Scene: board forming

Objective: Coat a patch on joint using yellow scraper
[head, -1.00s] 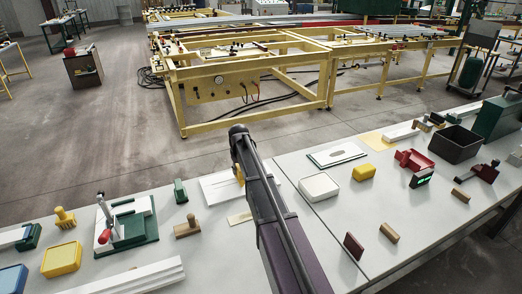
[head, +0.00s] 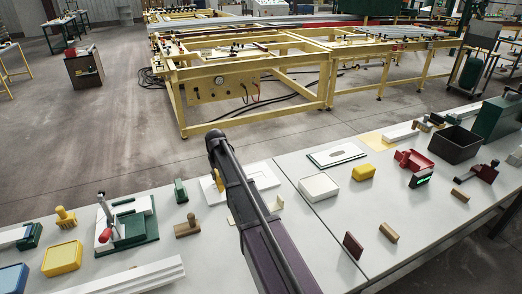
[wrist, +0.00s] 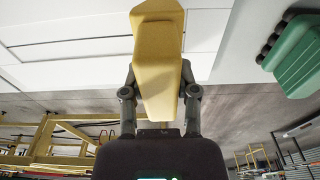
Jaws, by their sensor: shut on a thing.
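The yellow scraper (wrist: 157,70) is held between the two fingers of my gripper (wrist: 160,100) in the wrist view. Its wide end points up the picture, over a white surface. In the head view my arm hides most of my gripper, and a bit of the yellow scraper (head: 218,182) shows beside it. A white board (head: 262,174) with a rectangular outline lies on the bench just right of the scraper. White panels with a thin seam (wrist: 70,41) show in the wrist view. I cannot tell whether the scraper touches the board.
A wooden-handled block (head: 186,227) and a green block (head: 180,190) stand left of my arm. A green fixture (head: 128,226) is farther left. Bare bench shows around (head: 320,235).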

